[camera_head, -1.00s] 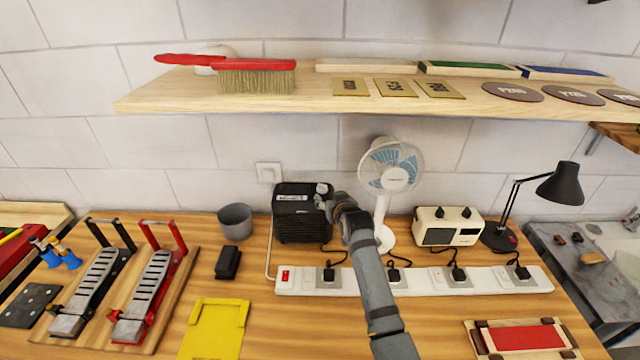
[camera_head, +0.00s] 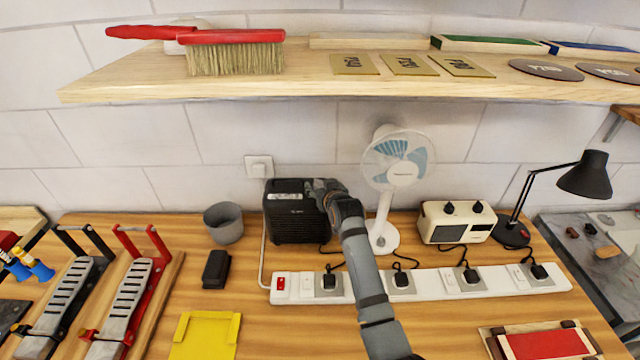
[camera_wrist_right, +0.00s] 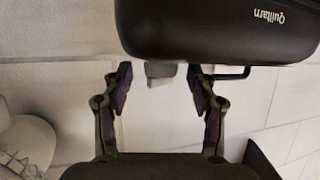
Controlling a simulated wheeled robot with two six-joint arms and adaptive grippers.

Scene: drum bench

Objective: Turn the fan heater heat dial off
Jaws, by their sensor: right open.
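The fan heater (camera_head: 296,222) is a black box at the back of the bench. It also fills the top of the right wrist view (camera_wrist_right: 215,28), with its lettering upside down. A small grey knob (camera_wrist_right: 160,72), apparently the heat dial, sticks out from the heater's edge there. My right gripper (camera_head: 322,188) is at the heater's upper right corner. In the right wrist view its two fingers (camera_wrist_right: 157,85) are open, one on each side of the knob, with gaps. In the head view the gripper hides the dial. My left gripper is not in view.
The white desk fan (camera_head: 398,172) stands close to the right of my right gripper. A white power strip (camera_head: 430,287) with plugs and cords runs in front of the heater. A grey cup (camera_head: 224,223) stands to the left. A wooden shelf (camera_head: 330,92) hangs above.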

